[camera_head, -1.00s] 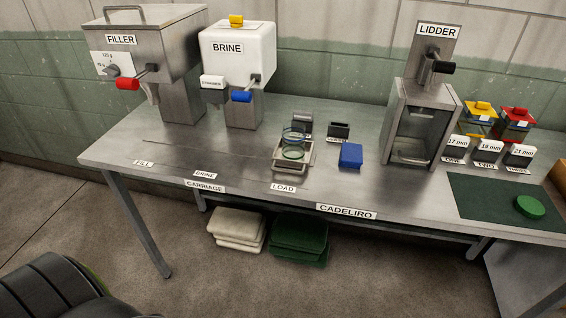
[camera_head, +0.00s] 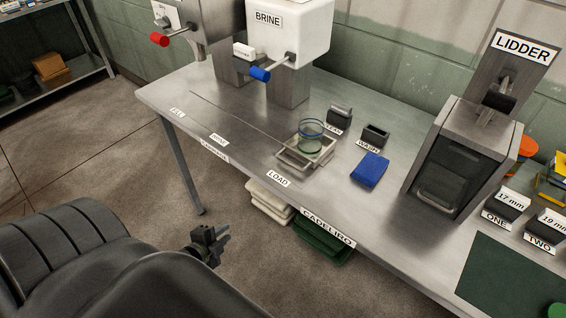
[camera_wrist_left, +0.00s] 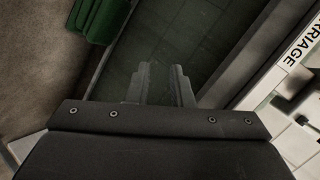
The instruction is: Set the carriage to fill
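The carriage (camera_head: 291,154), a small metal tray, sits at the LOAD label (camera_head: 278,178) at the front of the steel table. A clear glass jar (camera_head: 311,136) stands on it. The FILL label (camera_head: 178,113) lies at the left end of the slot line, with the BRINE label (camera_head: 219,139) between. My left gripper (camera_head: 220,240) is in front of and below the table edge, apart from the carriage. In the left wrist view its two fingers (camera_wrist_left: 161,86) stand apart with nothing between them. My right gripper is not in view.
The filler with its red handle (camera_head: 159,40) and the brine tank (camera_head: 289,40) with a blue handle stand behind the slot. The table front left of the carriage is clear.

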